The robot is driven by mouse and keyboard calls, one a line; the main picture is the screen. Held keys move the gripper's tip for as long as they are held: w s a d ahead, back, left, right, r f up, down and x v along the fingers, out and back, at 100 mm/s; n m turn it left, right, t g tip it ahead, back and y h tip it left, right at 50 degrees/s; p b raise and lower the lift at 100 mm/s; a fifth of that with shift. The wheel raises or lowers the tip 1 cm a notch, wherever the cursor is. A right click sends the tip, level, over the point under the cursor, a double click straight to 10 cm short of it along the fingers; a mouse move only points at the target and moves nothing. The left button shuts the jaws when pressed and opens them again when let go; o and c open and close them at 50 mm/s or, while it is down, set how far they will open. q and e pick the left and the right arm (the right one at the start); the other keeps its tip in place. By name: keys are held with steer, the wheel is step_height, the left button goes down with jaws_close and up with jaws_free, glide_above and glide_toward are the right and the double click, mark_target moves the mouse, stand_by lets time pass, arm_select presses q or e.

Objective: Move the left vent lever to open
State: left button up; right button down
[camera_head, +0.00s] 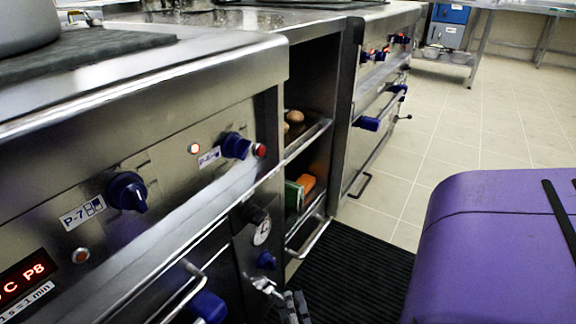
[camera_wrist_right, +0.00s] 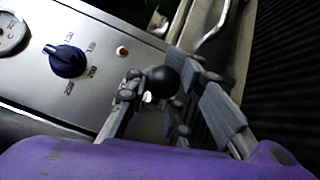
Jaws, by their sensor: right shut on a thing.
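The vent lever, with a black ball end (camera_wrist_right: 160,80), shows in the right wrist view on the steel front. My right gripper (camera_wrist_right: 163,92) has one finger on each side of the ball and is shut on it. In the head view only grey finger parts of my right gripper (camera_head: 292,306) show at the bottom, beside a small metal fitting below the blue knob. The black ball cannot be made out there. The lever's shaft is mostly hidden by the fingers, so its exact setting cannot be told. My left gripper is not in view.
A blue dial (camera_wrist_right: 66,62) and a gauge (camera_wrist_right: 12,35) sit left of the lever in the wrist view. An open shelf bay (camera_head: 305,150) and a handle bar (camera_head: 308,239) lie beyond in the head view. A black ribbed mat (camera_head: 350,275) covers the floor.

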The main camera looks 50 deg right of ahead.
steer(key=shift+a+f+m+t+h, duration=0.25)
steer(key=shift+f+m+t+h, duration=0.55)
steer(key=shift+f+m+h, duration=0.5)
steer(key=shift+r, duration=0.1)
steer(key=c, duration=1.6)
jaws_free()
steer(key=shift+d, duration=0.1)
steer(key=shift+c, duration=0.2)
steer(key=v, duration=0.7)
steer(key=shift+s, duration=0.25)
